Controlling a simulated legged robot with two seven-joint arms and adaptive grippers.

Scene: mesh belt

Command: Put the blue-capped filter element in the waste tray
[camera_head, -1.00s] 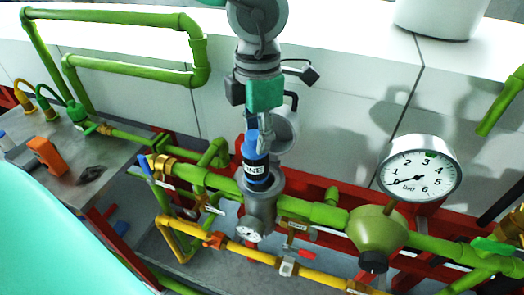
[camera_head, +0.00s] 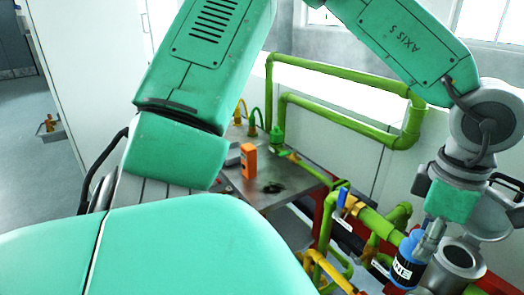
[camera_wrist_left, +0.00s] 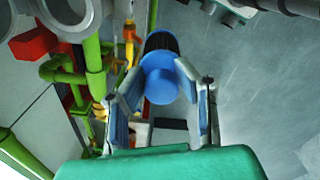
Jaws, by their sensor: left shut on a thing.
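The filter element (camera_head: 407,268) has a blue cap and a dark body with a white lettered band. My left gripper (camera_head: 431,240) is shut on it and holds it to the left of the open grey housing (camera_head: 461,257). In the left wrist view, the round blue cap (camera_wrist_left: 160,84) sits between the two fingers of my left gripper (camera_wrist_left: 160,100), with the dark body beyond it. My right gripper is out of view.
A metal bench (camera_head: 270,185) with an orange block (camera_head: 248,160) and a dark patch stands left of the pipes. Green pipes (camera_head: 345,122) rise behind it. A yellow pipe (camera_head: 325,266) runs low in front. Open floor (camera_head: 40,180) lies far left.

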